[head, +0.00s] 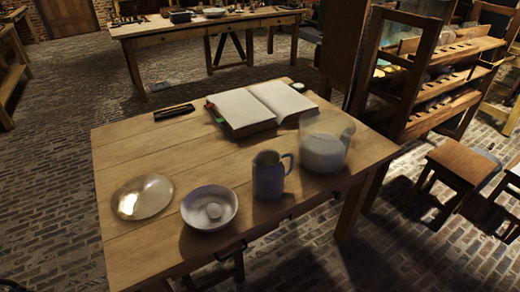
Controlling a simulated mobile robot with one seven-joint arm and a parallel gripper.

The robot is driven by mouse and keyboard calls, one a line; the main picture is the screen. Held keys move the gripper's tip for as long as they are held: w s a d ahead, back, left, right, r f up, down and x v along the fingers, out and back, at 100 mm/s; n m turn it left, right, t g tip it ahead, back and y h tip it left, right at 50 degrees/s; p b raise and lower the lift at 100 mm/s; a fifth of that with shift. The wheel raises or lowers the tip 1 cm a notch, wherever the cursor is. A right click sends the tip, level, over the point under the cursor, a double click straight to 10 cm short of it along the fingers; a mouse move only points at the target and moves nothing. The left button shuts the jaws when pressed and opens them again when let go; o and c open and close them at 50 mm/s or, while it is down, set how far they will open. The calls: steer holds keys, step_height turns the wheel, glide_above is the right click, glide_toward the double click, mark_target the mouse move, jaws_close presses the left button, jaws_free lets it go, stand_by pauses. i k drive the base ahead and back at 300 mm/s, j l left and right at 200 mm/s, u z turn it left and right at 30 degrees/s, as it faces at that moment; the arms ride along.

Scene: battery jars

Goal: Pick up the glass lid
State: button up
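A round, shallow, see-through glass disc with a bright glint, which looks like the glass lid (143,197), lies flat on the wooden table (150,145). It is near the table's left edge in the head view. A wide glass jar (325,142) with whitish contents stands at the table's right side; its upper part is clear and hard to make out. My gripper is not in view.
A white bowl (209,208) with a pale lump inside sits just right of the lid, then a grey-blue pitcher (269,176). An open book (262,106) and a small dark case (174,112) lie at the back. The table left and behind the lid is clear. Wooden shelves (440,80) stand right.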

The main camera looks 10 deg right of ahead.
mark_target(141, 197)
steer(key=i+j, duration=0.1)
steer(key=j, duration=0.85)
steer(key=i+j, duration=0.15)
steer(key=j, duration=0.3)
steer(key=i+j, duration=0.75)
steer(key=z, duration=0.05)
